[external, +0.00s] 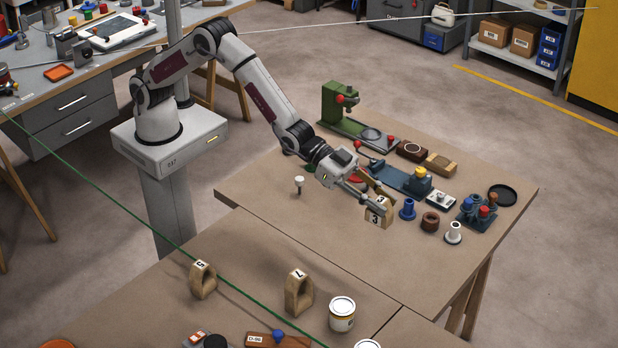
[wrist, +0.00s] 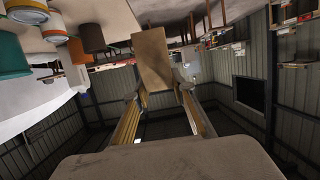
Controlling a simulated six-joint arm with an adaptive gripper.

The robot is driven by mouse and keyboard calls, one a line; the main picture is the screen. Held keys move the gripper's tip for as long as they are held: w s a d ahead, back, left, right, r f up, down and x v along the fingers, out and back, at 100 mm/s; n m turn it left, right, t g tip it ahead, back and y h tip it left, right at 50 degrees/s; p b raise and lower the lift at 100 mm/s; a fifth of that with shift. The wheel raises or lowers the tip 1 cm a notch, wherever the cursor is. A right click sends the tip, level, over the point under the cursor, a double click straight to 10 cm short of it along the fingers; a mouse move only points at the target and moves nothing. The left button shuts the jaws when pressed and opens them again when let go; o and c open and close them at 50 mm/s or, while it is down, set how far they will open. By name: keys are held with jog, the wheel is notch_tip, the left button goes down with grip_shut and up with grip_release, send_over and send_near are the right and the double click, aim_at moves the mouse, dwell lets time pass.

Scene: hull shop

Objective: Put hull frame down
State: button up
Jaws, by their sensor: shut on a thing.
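My gripper (external: 370,201) reaches down over the right-hand table and is shut on a tan wooden hull frame (external: 377,217) with dark number marks on pale labels. In the wrist view, the hull frame (wrist: 152,58) is a plain tan block between the fingertips of my gripper (wrist: 158,88). The hull frame is at or just above the table top; I cannot tell whether it touches. Two similar wooden frames, one marked 5 (external: 203,281) and one marked 7 (external: 299,294), stand upright on the nearer table.
Close right of the held frame are a blue spool (external: 407,209), a brown ring piece (external: 430,222) and a white spool (external: 453,233). A blue-grey fixture (external: 400,178) lies behind. A white-topped peg (external: 299,185) stands left. The table's front middle is clear. A green line crosses the foreground.

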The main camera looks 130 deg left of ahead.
jog(key=shift+a+f+n+y, duration=0.3)
jog(key=shift+a+y, duration=0.1)
jog(key=shift+a, duration=0.3)
jog(key=s+a+f+n+g+y, duration=0.1)
jog(key=s+a+f+n+y, duration=0.1)
jog(key=a+f, duration=0.4)
jog(key=shift+s+a+n+y, duration=0.2)
jog(key=shift+a+n+y, duration=0.2)
jog(key=shift+n+y, duration=0.5)
notch_tip(320, 180, down, 6)
jog(key=shift+f, duration=0.2)
jog(key=shift+f, duration=1.75)
jog(key=shift+f, duration=0.2)
